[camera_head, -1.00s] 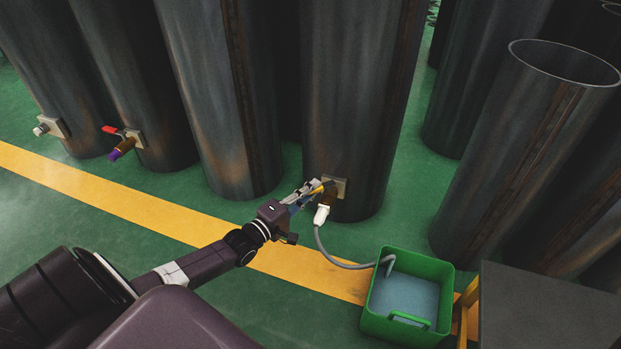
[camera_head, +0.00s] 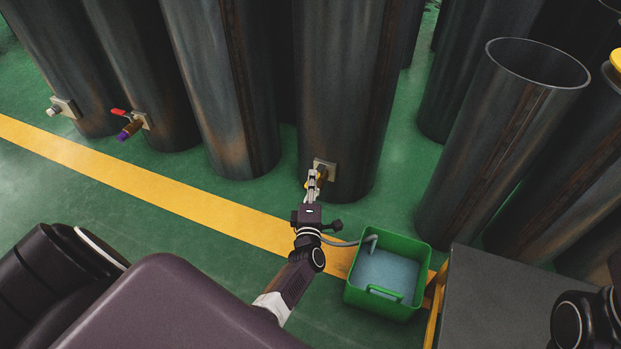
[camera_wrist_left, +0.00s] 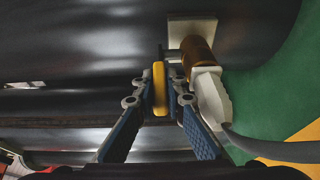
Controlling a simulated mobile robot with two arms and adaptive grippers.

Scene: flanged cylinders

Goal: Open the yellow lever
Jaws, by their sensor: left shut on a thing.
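The yellow lever (camera_wrist_left: 159,88) belongs to a brass valve (camera_wrist_left: 196,52) low on a dark steel cylinder (camera_head: 343,100). My left gripper (camera_head: 313,184) is at this valve. In the left wrist view, its blue-padded fingers (camera_wrist_left: 158,100) lie on either side of the lever and are shut on it. A white fitting (camera_wrist_left: 211,94) sits below the valve, with a grey hose (camera_wrist_left: 270,148) leading off it. In the head view my gripper hides most of the lever and valve. My right gripper is not in view.
The hose runs into a green bin (camera_head: 412,248) holding bluish liquid. A dark table (camera_head: 505,300) stands to its right. Other cylinders at left carry a red-handled valve (camera_head: 118,112) and a white-tipped outlet (camera_head: 54,110). Green floor and a yellow stripe (camera_head: 150,180) are open in front.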

